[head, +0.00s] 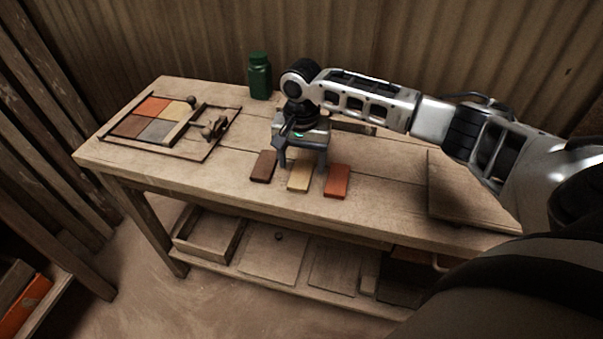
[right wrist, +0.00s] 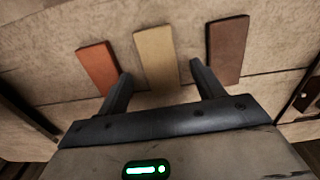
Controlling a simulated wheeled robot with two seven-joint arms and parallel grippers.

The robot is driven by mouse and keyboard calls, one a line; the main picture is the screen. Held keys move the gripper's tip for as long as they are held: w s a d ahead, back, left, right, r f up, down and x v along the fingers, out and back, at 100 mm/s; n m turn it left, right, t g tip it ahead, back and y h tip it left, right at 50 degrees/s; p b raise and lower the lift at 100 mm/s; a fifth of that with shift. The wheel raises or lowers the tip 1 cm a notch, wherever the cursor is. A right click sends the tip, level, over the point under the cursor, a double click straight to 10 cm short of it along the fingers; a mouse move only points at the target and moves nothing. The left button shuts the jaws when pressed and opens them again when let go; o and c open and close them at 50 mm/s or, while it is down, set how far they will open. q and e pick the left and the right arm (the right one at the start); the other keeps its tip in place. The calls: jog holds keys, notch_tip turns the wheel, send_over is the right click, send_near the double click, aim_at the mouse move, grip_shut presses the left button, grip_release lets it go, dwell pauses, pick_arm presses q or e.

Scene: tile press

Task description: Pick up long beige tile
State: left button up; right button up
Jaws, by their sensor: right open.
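The long beige tile (head: 299,176) lies flat on the workbench, between a dark brown tile (head: 263,166) on its left and an orange-red tile (head: 337,181) on its right. My right gripper (head: 302,163) is open and points down over the far end of the beige tile. In the right wrist view the beige tile (right wrist: 156,58) lies centred ahead of the two spread fingers (right wrist: 160,85), with the orange tile (right wrist: 98,67) to the left and the brown tile (right wrist: 227,48) to the right. Nothing is between the fingers that I can see as gripped. My left gripper is out of view.
A press frame (head: 203,148) with coloured square tiles stands at the bench's left. A green bottle (head: 260,76) stands at the back edge. A flat board (head: 465,192) lies at the right under my arm. The bench front is clear.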

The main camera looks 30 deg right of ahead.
aim_at(302, 175)
notch_tip(302, 175, down, 2)
jog(key=shift+f, duration=0.2)
jog(key=c, duration=1.1)
jog(key=shift+r, duration=0.1)
